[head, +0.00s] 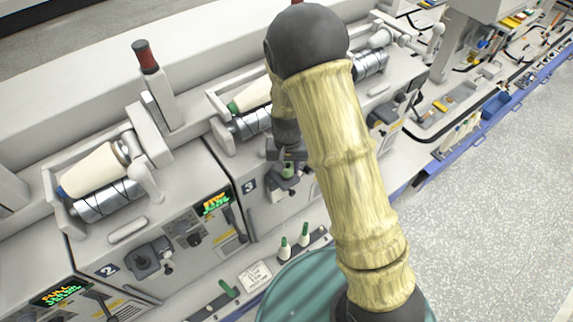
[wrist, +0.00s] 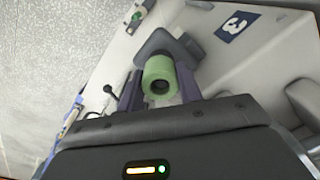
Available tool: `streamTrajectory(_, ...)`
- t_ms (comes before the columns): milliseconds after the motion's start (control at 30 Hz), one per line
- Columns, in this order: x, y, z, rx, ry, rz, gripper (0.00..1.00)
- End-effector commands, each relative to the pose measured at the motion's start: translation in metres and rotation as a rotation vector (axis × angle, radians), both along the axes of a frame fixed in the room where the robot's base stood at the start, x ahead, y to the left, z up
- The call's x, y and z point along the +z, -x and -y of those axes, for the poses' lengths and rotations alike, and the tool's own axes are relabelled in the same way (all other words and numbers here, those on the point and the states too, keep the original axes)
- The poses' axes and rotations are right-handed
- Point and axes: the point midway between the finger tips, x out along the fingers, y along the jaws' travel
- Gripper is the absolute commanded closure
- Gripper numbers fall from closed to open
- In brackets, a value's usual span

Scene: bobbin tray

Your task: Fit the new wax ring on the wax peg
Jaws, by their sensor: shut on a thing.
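My gripper (head: 287,157) is in front of the unit marked 3, at its dark wax bracket. In the wrist view its two fingers (wrist: 158,88) are shut on the green wax ring (wrist: 160,76), one on each side. The ring's round end with a dark hole faces the wrist camera. The ring shows small and green under the gripper in the head view (head: 288,169). The grey wax bracket (wrist: 163,43) is right behind the ring. The wax peg is hidden by the ring and bracket, so I cannot tell whether the ring is around it.
Unit 2 has a similar wax bracket (head: 150,258) to the left. The number 3 plate (wrist: 237,26) is right of the bracket. Open floor lies at right.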

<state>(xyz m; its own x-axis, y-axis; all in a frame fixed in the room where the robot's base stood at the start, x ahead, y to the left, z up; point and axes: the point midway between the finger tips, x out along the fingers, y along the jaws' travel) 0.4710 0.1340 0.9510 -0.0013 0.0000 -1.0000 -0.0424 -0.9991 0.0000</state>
Motion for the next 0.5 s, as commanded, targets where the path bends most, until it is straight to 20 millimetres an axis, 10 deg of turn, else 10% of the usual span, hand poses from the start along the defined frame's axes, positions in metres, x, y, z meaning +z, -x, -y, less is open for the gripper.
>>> streamTrajectory(500,0.0088,0.0004,-0.0017,0.004,0.000,0.001,0.86)
